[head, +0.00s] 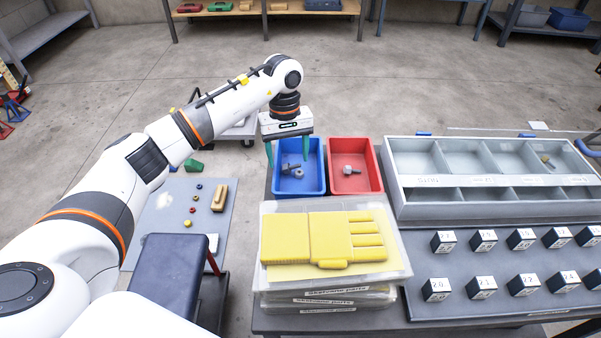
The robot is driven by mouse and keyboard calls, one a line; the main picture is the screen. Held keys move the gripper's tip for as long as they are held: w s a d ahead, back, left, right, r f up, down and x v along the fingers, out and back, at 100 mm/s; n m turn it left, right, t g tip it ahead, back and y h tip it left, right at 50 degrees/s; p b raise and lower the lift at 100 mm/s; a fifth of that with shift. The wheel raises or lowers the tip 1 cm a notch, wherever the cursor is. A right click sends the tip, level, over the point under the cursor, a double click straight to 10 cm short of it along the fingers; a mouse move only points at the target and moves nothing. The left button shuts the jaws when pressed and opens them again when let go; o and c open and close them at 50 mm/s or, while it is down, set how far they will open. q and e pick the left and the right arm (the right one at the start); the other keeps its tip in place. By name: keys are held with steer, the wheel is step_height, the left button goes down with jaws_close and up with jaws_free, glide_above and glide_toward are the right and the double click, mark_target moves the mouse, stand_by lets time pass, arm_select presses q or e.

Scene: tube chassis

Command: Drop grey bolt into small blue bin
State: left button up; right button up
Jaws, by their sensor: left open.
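The small blue bin (313,184) stands at the back left of the table. A grey bolt (291,170) lies inside on its floor; a second small grey piece may lie against it, but I cannot tell. My left gripper (288,155) is over the back left part of the blue bin, pointing down, with its teal fingers apart and nothing seen between them. The red bin (371,184) stands just right of the blue one and holds another grey bolt (350,170). My right gripper is not in view.
A lower grey board (158,240) with small parts and a dark blue box (172,275) are at left.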

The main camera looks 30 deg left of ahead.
arm_select(q)
step_height(320, 180, up, 12)
steer(key=w+a+p, duration=0.1)
steer(key=shift+p, duration=0.4)
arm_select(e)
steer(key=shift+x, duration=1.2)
arm_select(q)
steer(key=shift+f, duration=0.1)
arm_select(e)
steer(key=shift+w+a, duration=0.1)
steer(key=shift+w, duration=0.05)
